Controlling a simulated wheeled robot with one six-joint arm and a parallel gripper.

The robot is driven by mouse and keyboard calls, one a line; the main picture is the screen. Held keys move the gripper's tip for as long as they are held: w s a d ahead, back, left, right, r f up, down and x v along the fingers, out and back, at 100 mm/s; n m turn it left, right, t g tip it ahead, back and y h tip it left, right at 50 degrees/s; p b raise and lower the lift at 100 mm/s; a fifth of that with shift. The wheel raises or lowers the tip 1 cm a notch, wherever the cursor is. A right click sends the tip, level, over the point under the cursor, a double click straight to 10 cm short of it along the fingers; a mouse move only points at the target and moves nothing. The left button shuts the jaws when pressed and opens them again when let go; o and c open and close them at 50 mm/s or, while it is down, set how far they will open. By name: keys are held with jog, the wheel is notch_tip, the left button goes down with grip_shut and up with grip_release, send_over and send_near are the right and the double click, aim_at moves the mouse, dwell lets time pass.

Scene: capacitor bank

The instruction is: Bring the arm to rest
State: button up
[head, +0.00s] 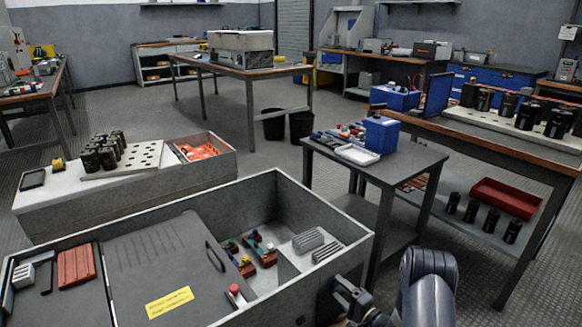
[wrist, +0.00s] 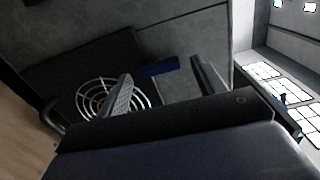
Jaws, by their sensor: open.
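My arm (head: 428,285) rises at the bottom right of the head view, beside the right end of a large grey open-topped bin (head: 330,265). My gripper shows in the wrist view (wrist: 160,82), with its two fingers spread apart and nothing between them. In the head view a dark part at the bottom edge, left of the arm, is partly cut off, and I cannot make out the fingertips there. The wrist view is tilted, with a round white fan grille (wrist: 112,97) and a small blue patch (wrist: 161,69) beyond the fingers.
The grey bin holds a dark lid panel, a red button and coloured fittings. A small side table (head: 390,163) with a blue box (head: 382,134) stands close beyond the arm. A workbench (head: 480,145) with black capacitors is at the right. Open floor lies between the tables.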

jog(key=shift+w+a, duration=0.35)
jog(key=shift+w, duration=0.1)
jog(key=shift+s+d, duration=0.1)
jog(key=shift+s, duration=0.05)
